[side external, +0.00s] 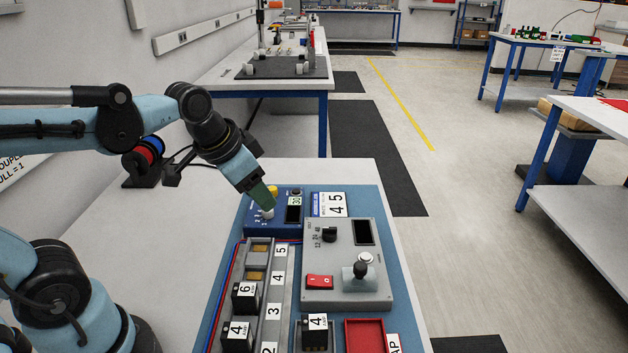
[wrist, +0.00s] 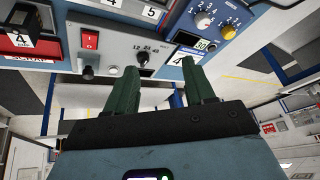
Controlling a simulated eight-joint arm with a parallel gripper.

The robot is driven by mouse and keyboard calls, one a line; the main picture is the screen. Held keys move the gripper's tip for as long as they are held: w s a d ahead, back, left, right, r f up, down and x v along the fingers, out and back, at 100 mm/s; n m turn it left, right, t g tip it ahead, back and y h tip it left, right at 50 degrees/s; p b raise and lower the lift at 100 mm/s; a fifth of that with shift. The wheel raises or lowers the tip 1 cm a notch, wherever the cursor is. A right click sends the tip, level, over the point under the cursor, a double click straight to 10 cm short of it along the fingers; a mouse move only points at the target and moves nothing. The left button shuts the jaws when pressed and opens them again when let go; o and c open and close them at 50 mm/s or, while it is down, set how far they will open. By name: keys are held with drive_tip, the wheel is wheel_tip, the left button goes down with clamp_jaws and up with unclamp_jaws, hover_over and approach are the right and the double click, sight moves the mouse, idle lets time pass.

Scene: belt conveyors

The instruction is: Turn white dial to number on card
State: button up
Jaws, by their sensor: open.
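The white dial (side external: 267,213) sits on a blue control box (side external: 258,227) at the back of the panel; it also shows in the wrist view (wrist: 203,20), at the top right. A small green display (side external: 295,201) beside it seems to read 30. My gripper (side external: 265,200) points down close to the dial. In the wrist view its green fingers (wrist: 160,66) are apart and empty, and the dial is not between them.
A yellow knob (side external: 272,190) is next to the dial. A grey box (side external: 345,284) in front has a black knob (side external: 329,234), red switch (side external: 320,282) and lever (side external: 361,270). Numbered black blocks (side external: 245,298) stand in slots at left. A red tray (side external: 366,335) is at the front.

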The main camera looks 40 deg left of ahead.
drive_tip(key=w+a+m+g, duration=0.6)
drive_tip(key=w+a+m, duration=0.1)
drive_tip(key=w+a, duration=0.2)
drive_tip(key=f, duration=1.2)
drive_tip(key=shift+s, duration=0.3)
clamp_jaws()
